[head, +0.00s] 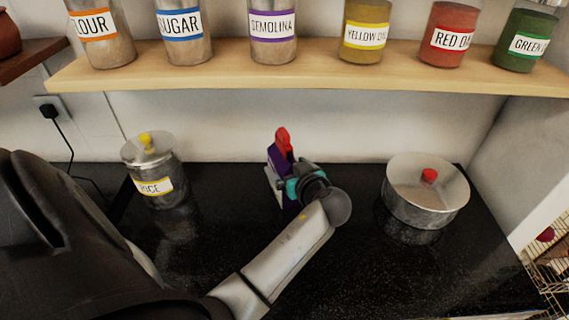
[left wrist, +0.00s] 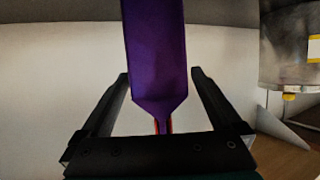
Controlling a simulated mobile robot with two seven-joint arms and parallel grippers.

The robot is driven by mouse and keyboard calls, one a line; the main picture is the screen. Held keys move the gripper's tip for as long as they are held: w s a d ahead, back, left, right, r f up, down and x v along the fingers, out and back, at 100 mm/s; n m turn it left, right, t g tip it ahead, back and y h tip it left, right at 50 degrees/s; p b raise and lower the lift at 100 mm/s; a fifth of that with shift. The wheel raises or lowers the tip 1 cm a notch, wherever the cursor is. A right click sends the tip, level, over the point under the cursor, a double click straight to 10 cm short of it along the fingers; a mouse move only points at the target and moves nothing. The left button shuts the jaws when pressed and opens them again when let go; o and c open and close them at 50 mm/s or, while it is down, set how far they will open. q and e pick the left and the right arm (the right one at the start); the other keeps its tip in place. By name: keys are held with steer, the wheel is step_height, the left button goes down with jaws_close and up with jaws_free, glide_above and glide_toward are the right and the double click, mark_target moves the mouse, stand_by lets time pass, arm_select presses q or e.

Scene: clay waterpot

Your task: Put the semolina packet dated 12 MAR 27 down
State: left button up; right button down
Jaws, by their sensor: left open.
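A purple packet with a red top (head: 279,155) is upright on or just above the black counter (head: 330,280), near the back wall. My gripper partly hides it, and I cannot tell whether its base touches the counter. No date is readable on it. My left gripper (head: 290,178) is at the packet, its arm coming in from the front. In the left wrist view the purple packet (left wrist: 158,50) is between the two open fingers (left wrist: 160,85), with a gap on both sides. My right gripper is not in view.
A rice jar (head: 155,170) with a yellow knob stands on the left. A metal pot (head: 425,195) with a red knob stands on the right. A wooden shelf (head: 320,78) with several labelled jars, including a semolina jar (head: 273,30), runs above. The counter between jar and packet is clear.

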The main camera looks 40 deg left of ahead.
arm_select(q)
steer(key=v, duration=0.9)
steer(key=shift+s+d+p, duration=0.2)
steer(key=shift+d+p, duration=0.05)
steer(key=shift+p, duration=0.1)
steer(key=shift+r, duration=0.1)
